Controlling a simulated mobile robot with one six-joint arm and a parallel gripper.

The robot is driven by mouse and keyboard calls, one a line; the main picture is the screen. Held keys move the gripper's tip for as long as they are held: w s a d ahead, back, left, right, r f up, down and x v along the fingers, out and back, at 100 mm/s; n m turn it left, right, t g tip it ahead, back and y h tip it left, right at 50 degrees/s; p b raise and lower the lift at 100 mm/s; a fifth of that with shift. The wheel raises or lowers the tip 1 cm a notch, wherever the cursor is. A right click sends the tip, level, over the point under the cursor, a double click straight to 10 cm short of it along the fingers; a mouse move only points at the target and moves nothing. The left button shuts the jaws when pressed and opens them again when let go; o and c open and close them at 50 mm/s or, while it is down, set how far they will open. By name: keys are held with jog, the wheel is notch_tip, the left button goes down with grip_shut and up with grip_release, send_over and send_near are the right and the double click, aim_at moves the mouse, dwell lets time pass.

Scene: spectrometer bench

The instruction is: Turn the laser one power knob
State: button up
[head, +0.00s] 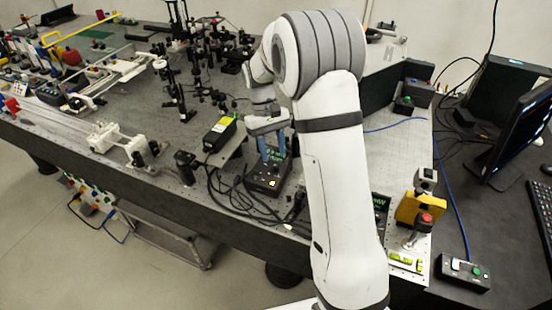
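A black control box (266,186) with a lit green display and small controls on its top stands near the bench's front edge. It is probably the laser one controller, but its labels are too small to read. My gripper (274,158) points down over the back part of this box. Its two blue fingers show a gap between them, with part of the box visible in the gap. The power knob cannot be made out clearly. I cannot tell whether the fingertips touch the box.
A black laser-like box (220,133) with a yellow-green label stands left of the controller, with cables looping below. Optics posts (178,95) crowd the back. A yellow block (418,208) and red-topped joystick (423,222) stand right of my arm. A monitor (522,135) is far right.

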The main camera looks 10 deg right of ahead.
jog(key=v, duration=0.4)
jog(key=shift+w+r, duration=0.1)
jog(key=shift+r, duration=0.05)
